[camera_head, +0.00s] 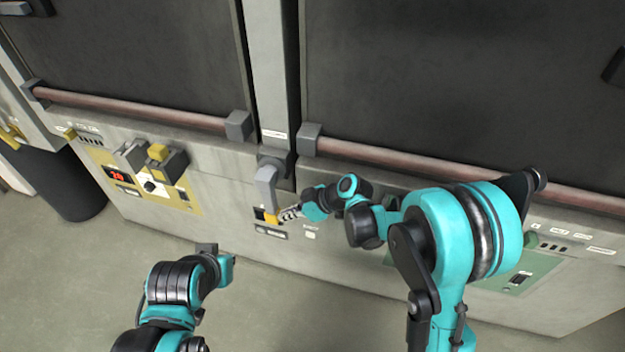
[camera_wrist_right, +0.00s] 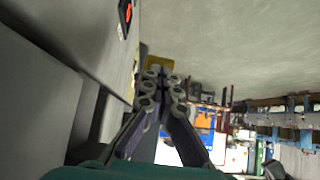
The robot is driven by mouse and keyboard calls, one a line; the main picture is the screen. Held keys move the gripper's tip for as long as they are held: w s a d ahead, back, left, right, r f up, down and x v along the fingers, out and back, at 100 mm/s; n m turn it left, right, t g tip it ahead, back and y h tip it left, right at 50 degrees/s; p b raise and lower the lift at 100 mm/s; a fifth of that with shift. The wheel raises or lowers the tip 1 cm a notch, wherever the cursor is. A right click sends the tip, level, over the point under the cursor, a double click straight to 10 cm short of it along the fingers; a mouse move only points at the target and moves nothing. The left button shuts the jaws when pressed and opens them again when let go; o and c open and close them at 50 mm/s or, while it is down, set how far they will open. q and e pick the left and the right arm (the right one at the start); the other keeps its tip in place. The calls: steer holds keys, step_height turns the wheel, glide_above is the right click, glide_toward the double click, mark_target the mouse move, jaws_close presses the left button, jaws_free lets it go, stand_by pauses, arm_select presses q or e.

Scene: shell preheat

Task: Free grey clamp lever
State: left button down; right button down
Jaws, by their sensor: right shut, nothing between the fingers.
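The grey clamp lever (camera_head: 266,187) hangs down from a dark mount on the central post, between the two dark doors. A small yellow piece (camera_head: 271,217) shows just below its lower end. My right gripper (camera_head: 285,214) is shut and empty, its tips close to the right of the yellow piece and the lever's lower end; contact cannot be told. In the right wrist view, the shut fingers (camera_wrist_right: 161,76) point at a yellow patch partly hidden behind them. My left arm is low in the head view; its end (camera_head: 207,249) is small and its fingers cannot be made out.
Reddish horizontal bars (camera_head: 140,108) run across the doors on both sides. A yellow control panel (camera_head: 150,186) with a red display and grey-yellow levers is at left. A green panel (camera_head: 520,272) is at right, partly behind my right arm. A black bin (camera_head: 68,185) stands far left.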

steer(key=shift+w+a, duration=0.1)
steer(key=shift+a, duration=0.15)
stand_by(0.4)
steer(key=v, duration=1.2)
steer(key=shift+f, duration=0.1)
